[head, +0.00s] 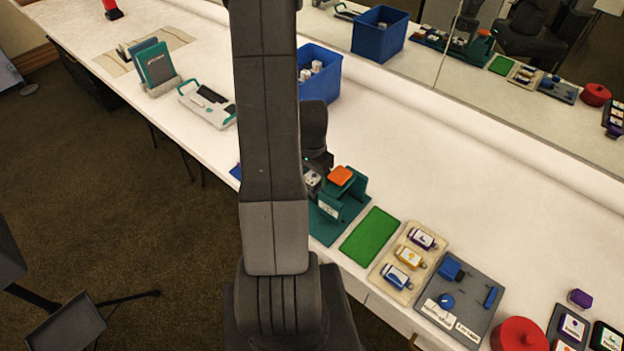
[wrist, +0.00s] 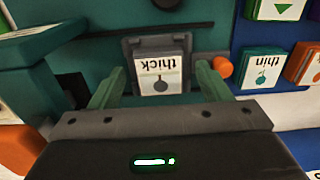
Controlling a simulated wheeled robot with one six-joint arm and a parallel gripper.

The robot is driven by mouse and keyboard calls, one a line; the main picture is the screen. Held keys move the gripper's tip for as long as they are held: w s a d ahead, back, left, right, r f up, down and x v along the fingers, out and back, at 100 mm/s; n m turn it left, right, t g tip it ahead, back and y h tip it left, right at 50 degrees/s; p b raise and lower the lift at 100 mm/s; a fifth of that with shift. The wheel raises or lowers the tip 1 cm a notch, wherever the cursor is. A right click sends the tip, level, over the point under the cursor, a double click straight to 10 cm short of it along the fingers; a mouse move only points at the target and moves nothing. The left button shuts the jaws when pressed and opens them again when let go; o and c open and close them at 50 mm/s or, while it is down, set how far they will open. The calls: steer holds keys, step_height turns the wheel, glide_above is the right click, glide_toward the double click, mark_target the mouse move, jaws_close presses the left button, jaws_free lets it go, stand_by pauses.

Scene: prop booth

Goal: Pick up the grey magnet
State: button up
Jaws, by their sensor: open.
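A grey block (wrist: 187,46) with a white card reading "thick" on its front, apparently the grey magnet, stands against a teal surface (wrist: 205,20) in the wrist view. The card shows upside down, with a dark round mark. My gripper (wrist: 159,72) is open, with one green finger to the left of the block and one to the right. Gaps show on both sides, and I see no clear contact. In the head view my own arm covers much of the area, and I cannot make out the block there for certain.
Close right in the wrist view are an orange knob (wrist: 222,67) and a green block labelled "thin" (wrist: 262,72). In the head view, a teal stand with an orange top (head: 340,176) is beside my arm, with a green mat (head: 370,235) to its right. A blue bin (head: 322,75) stands behind.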

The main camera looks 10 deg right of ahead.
steer(key=shift+f, duration=0.1)
steer(key=c, duration=1.2)
steer(key=shift+o, duration=0.2)
